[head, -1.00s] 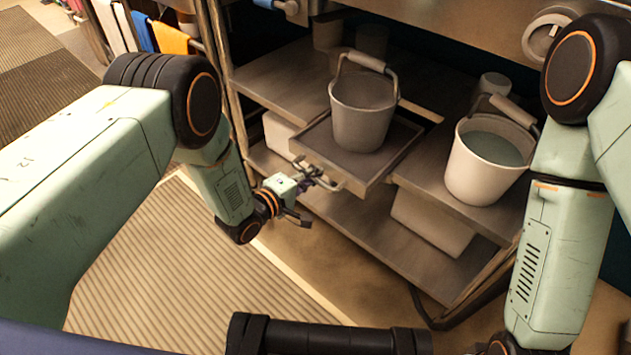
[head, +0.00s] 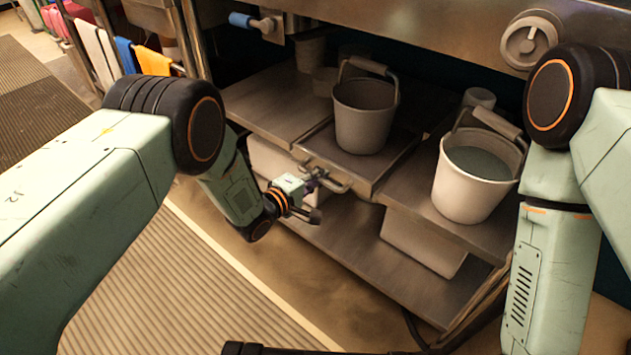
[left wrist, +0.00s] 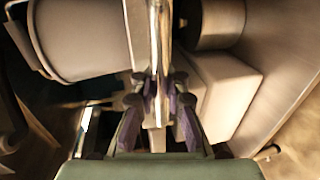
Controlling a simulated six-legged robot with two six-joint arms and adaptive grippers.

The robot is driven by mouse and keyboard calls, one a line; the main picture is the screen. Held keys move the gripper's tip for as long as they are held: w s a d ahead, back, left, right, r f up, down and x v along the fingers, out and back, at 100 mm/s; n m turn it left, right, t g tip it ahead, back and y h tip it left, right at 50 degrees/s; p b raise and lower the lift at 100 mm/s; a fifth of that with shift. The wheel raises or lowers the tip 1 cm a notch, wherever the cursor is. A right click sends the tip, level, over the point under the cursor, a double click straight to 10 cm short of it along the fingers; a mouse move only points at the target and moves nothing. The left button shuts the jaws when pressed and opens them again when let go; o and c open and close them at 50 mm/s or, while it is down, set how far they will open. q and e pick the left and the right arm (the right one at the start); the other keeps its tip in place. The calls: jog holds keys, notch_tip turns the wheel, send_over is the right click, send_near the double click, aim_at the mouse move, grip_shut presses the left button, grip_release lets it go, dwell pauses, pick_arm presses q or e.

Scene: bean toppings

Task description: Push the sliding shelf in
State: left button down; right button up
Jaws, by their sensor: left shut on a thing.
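The sliding shelf (head: 352,172) is a grey metal tray with a bar handle (head: 338,187) on its front. Its front edge is close to in line with the fixed shelves on both sides; I cannot tell whether it is fully flush. A grey bucket (head: 362,125) stands upright on it. My left gripper (head: 314,181) is shut on the handle at the shelf's front. In the left wrist view the handle bar (left wrist: 160,60) runs between the purple fingers (left wrist: 162,108). My right arm shows at the right, but its gripper is outside the picture.
A bucket of greyish contents (head: 478,175) stands on the fixed shelf to the right. Pale bins (head: 425,243) sit on the lower shelf (head: 350,252). A knob (head: 530,40) and a blue-handled valve (head: 243,20) are above. Floor in front is clear.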

pick_arm(q)
jog(key=shift+w+r, duration=0.15)
jog(key=shift+r, duration=0.05)
jog(key=c, duration=1.5)
grip_release()
jog(key=shift+c, duration=0.2)
jog(key=shift+o, duration=0.9)
jog(key=shift+f, duration=0.1)
jog(key=v, duration=1.2)
